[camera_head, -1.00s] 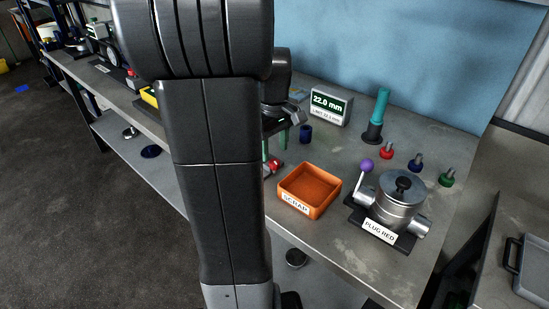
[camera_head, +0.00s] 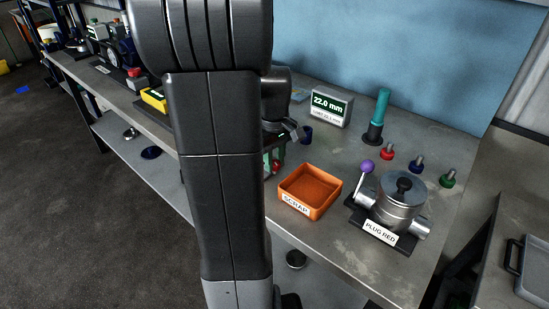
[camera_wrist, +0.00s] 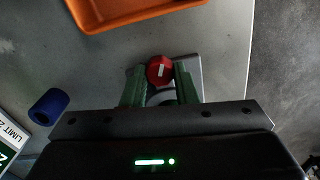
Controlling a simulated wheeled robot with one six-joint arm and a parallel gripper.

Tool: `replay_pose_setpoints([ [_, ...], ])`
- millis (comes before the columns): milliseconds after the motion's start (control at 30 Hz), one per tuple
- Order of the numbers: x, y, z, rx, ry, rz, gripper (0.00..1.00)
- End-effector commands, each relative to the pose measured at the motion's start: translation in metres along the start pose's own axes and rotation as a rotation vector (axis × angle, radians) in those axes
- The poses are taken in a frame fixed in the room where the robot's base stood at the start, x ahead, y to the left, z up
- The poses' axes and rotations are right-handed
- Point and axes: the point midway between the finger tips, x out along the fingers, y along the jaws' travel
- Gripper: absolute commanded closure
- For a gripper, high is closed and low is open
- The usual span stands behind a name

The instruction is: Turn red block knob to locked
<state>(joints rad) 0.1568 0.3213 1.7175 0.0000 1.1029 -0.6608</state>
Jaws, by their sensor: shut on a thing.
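The red block knob (camera_wrist: 160,70) shows in the wrist view as a round red cap with a white line running roughly up and down the picture. It sits on a grey block or plate on the bench. My gripper (camera_wrist: 160,80) has its two green fingers on either side of the knob, shut on it. In the head view my gripper (camera_head: 274,163) is low over the bench, left of the orange tray, partly hidden behind my arm. A bit of red shows there between the fingers.
An orange SCRAP tray (camera_head: 290,200) stands close beside my gripper. A dark blue ring (camera_head: 306,134) and a 22.0 mm display (camera_head: 331,108) are behind. A metal PLUG RED device (camera_head: 398,205) with a purple-tipped lever stands right. Several colored plugs are behind it.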

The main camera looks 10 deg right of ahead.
Motion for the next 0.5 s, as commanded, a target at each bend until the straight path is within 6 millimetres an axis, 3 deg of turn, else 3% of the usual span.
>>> replay_pose_setpoints([
  [200, -0.0011, 0.0003, -0.0003, 0.104, 0.001, 0.0, 0.96],
  [500, -0.0006, 0.0005, -0.0004, 0.12, 0.001, 0.001, 0.96],
])
